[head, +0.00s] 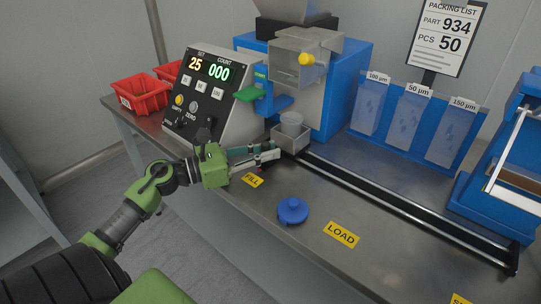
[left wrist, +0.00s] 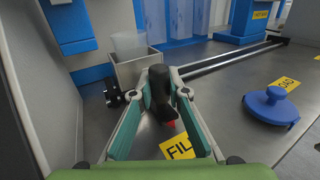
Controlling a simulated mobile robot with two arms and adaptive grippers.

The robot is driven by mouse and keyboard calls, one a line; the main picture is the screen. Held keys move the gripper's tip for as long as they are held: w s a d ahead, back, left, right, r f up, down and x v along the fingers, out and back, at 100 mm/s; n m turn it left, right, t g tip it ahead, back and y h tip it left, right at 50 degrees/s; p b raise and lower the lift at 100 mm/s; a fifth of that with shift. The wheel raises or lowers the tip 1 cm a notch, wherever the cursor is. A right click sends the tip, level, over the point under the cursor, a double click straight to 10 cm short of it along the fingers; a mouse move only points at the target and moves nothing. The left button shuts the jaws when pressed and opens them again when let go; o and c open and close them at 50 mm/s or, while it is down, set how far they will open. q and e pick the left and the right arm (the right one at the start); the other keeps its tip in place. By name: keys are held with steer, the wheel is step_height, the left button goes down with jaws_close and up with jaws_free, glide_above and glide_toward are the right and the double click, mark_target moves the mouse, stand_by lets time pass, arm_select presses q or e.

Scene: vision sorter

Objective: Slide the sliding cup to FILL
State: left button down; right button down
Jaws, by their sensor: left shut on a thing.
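The sliding cup is a translucent cup (head: 291,123) in a square grey holder (head: 288,139), at the left end of the black rail (head: 400,205), beside the blue machine. The yellow FILL label (head: 252,180) lies on the bench just in front. The cup (left wrist: 128,45) and its holder (left wrist: 138,69) also show in the left wrist view, behind my fingers. My left gripper (head: 270,157) is in front of the holder. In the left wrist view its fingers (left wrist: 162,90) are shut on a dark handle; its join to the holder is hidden. My right gripper is not in view.
A blue round lid (head: 293,211) lies between FILL and the LOAD label (head: 341,234). The counter box (head: 212,95) stands left of the holder, reading SET 25, COUNT 000. Red bins (head: 145,94) are farther left. Blue sieve panels (head: 410,115) stand behind the rail.

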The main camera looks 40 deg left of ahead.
arm_select(q)
steer(key=shift+a, duration=0.25)
steer(key=c, duration=1.9)
jaws_free()
steer(key=shift+a, duration=0.15)
steer(key=v, duration=1.2)
steer(key=shift+s, duration=0.15)
